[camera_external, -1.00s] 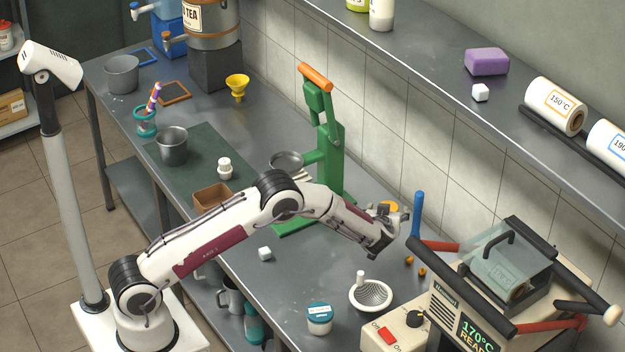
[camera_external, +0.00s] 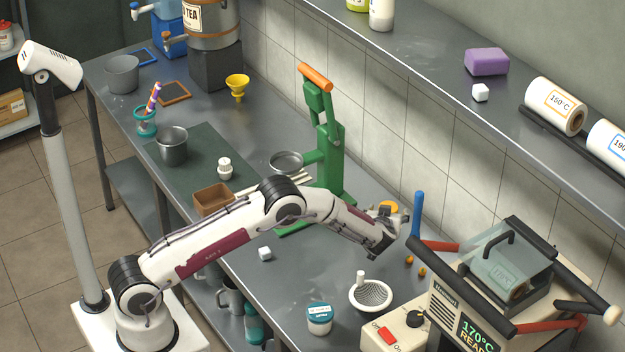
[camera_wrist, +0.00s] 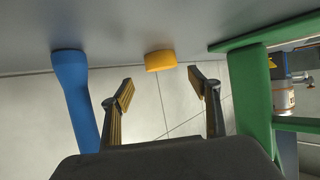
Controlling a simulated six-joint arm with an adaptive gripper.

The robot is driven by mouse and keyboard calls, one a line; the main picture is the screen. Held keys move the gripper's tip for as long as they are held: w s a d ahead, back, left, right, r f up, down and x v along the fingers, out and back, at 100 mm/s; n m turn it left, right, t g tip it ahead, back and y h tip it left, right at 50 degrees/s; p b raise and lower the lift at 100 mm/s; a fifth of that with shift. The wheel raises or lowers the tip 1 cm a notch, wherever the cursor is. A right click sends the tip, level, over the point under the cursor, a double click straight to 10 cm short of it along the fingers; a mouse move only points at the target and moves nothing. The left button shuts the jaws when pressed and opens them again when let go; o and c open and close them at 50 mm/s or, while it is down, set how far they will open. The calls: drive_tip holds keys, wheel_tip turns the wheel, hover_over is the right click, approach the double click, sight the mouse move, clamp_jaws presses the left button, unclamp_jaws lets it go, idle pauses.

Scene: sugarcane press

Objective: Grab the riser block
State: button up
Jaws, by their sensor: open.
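A small yellow-orange block with a rounded side (camera_wrist: 160,60), possibly the riser block, lies on the grey counter against the tiled wall. In the external view its orange top (camera_external: 389,207) shows just behind my wrist, partly covered by it. My gripper (camera_wrist: 161,88) is open and empty, its two fingers spread apart. In the wrist view the block appears beyond the fingertips, roughly midway between them, with a gap. In the external view my gripper (camera_external: 384,247) hangs over the counter, and its fingers are hard to make out.
A blue upright handle (camera_external: 417,213) stands right of my gripper, and the green press (camera_external: 325,150) stands left. Both flank it in the wrist view.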

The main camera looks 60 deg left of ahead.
drive_tip(key=shift+a, duration=0.1)
idle(0.3)
drive_tip(key=shift+x, duration=2.55)
drive_tip(key=shift+s+f, duration=0.15)
drive_tip(key=c, duration=1.2)
